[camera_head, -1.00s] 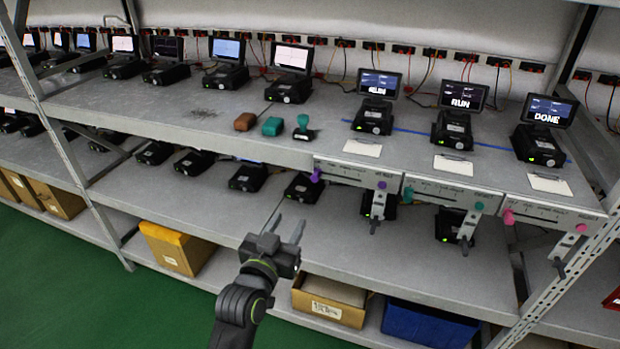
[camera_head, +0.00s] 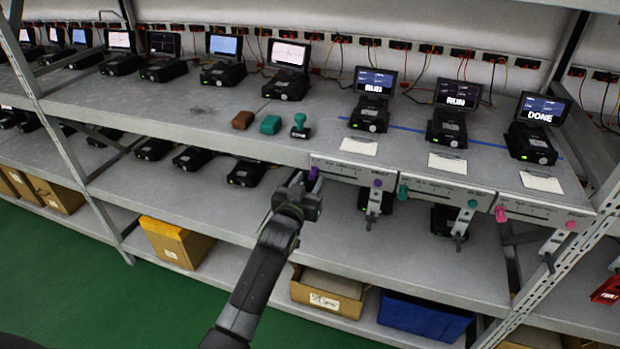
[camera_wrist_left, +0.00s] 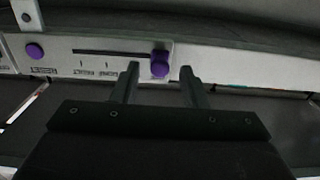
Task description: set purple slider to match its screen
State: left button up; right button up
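The purple slider knob (camera_head: 313,173) is at the left end of its slot on the leftmost grey panel (camera_head: 340,170) at the shelf edge. A round purple button (camera_head: 377,183) is at the panel's right. The screen (camera_head: 375,81) above this panel reads RUN. My left gripper (camera_head: 302,180) is at the knob in the head view. In the left wrist view it is open (camera_wrist_left: 159,72), with the purple knob (camera_wrist_left: 160,64) between its fingertips in the picture. I cannot tell whether the fingers touch it. The slot runs left from the knob there. My right gripper is not in view.
Panels with a teal knob (camera_head: 402,191) and a pink knob (camera_head: 501,214) stand to the right; their screens read RUN and DONE. Brown (camera_head: 243,119), teal (camera_head: 270,124) and dark green (camera_head: 299,126) items lie on the shelf. Levers hang below the panels.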

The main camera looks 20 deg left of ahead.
pick_arm(q)
jog(key=shift+w, duration=0.7)
grip_shut()
